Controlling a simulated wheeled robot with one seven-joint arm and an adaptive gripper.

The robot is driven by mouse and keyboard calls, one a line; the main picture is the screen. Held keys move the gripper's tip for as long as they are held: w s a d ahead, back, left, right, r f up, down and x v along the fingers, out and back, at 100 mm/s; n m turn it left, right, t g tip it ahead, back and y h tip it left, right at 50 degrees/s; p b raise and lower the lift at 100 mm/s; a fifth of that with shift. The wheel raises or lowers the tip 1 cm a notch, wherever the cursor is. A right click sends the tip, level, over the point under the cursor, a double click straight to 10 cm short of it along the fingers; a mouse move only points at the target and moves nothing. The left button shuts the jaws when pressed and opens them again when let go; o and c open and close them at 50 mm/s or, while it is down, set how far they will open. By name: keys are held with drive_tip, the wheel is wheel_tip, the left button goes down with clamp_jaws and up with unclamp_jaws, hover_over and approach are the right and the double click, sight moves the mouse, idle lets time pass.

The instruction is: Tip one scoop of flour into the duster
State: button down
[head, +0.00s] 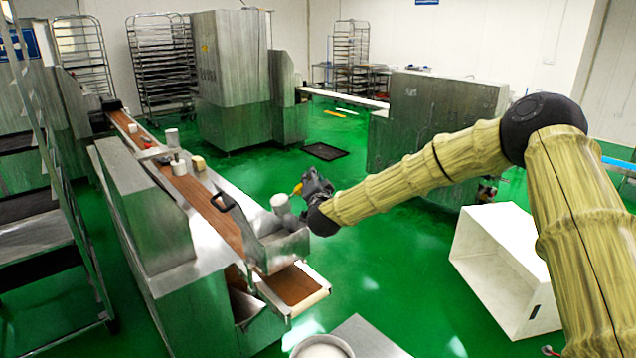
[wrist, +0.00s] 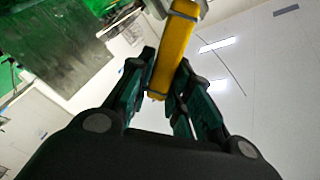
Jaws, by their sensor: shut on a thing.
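My gripper (head: 306,187) is shut on the yellow handle of the scoop (head: 297,189). In the wrist view the handle (wrist: 175,48) sits between the dark green fingers of my gripper (wrist: 167,80). Part of a grey metal piece shows at the handle's far end, at the top edge. The gripper is beside and above the metal hopper (head: 286,249) at the near end of the line, which looks like the duster. A pale cylinder (head: 281,204) shows just above it; I cannot tell whether they touch. Any flour in the scoop is hidden.
A round container with white contents (head: 322,347) stands on a metal surface (head: 365,337) at the bottom edge. A brown conveyor (head: 205,203) runs along the line. A white open box (head: 505,262) stands on the floor at right.

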drive_tip(key=shift+w+d+n, duration=0.1)
drive_tip(key=shift+w+n, duration=0.05)
drive_tip(key=shift+n, duration=0.15)
drive_tip(key=shift+r, duration=0.2)
drive_tip(key=shift+s+r+n+t, duration=0.2)
drive_tip(key=shift+s+n+t, duration=0.1)
drive_tip(key=shift+s, duration=0.05)
drive_tip(key=shift+s+a+r+n, duration=0.1)
drive_tip(key=shift+a+n, duration=0.2)
drive_tip(key=shift+a, duration=0.2)
drive_tip(key=s+a+n+y+b, duration=0.5)
drive_tip(key=a+n+y+b, duration=0.2)
drive_tip(key=n, duration=0.5)
drive_tip(key=s+a+n+y+b, duration=0.6)
drive_tip(key=n+y+b, duration=0.3)
drive_tip(key=n, duration=0.4)
drive_tip(key=shift+s+a+f, duration=0.25)
drive_tip(key=shift+a+f, duration=0.05)
drive_tip(key=shift+a, duration=0.3)
idle(1.9)
drive_tip(key=shift+a+n, duration=0.1)
drive_tip(key=shift+n, duration=0.3)
idle(1.2)
